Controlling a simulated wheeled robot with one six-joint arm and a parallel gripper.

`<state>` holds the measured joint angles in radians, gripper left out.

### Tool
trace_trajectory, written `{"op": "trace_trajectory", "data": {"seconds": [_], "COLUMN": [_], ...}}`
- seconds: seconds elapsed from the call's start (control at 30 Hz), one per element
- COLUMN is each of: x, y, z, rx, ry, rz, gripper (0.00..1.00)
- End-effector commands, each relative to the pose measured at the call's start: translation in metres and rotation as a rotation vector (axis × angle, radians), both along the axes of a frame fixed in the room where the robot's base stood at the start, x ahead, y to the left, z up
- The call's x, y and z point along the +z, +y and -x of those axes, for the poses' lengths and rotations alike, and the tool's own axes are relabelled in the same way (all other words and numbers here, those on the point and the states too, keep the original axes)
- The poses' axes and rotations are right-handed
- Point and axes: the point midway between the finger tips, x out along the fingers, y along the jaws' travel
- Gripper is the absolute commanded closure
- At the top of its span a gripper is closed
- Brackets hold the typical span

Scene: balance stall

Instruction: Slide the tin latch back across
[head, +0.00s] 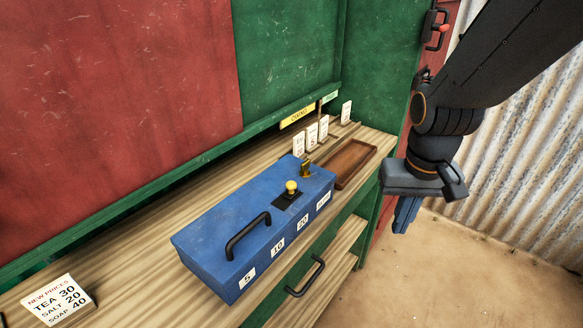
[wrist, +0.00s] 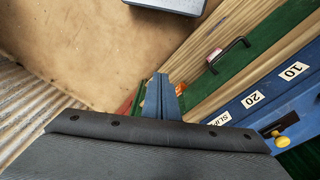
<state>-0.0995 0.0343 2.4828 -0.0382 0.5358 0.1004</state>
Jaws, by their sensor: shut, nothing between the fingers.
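The blue tin (head: 215,240) is a long box on the wooden counter, with a black carry handle (head: 248,236) on its lid. The latch is a yellow knob (head: 291,186) on a black plate (head: 287,199) near the lid's right end. A small brass piece (head: 306,169) stands just beyond it. In the wrist view the tin (wrist: 250,107) is at the right, with the yellow knob (wrist: 284,122) at its lower edge. My gripper (head: 405,215) is shut and empty, pointing down, to the right of the counter and apart from the tin. Its fingers show in the wrist view (wrist: 161,95).
A shallow brown tray (head: 352,166) lies beyond the tin, with several white cards (head: 312,136) beside it. A price card (head: 59,300) is at front left. A black handle (head: 306,277) is on the counter's front. Sandy floor (head: 450,285) lies open below my gripper.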

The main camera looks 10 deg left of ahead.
Motion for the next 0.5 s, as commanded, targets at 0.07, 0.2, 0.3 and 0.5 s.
{"op": "trace_trajectory", "data": {"seconds": [0.07,0.2,0.3,0.5], "x": [0.024,0.068,0.098,0.139], "y": [0.034,0.103,0.151,0.217], "z": [-0.025,-0.058,-0.071,-0.078], "rx": [0.036,0.077,0.097,0.114], "ry": [-0.041,-0.115,-0.165,-0.230], "rz": [0.005,0.005,-0.005,-0.027], "gripper": [1.00,1.00,1.00,1.00]}}
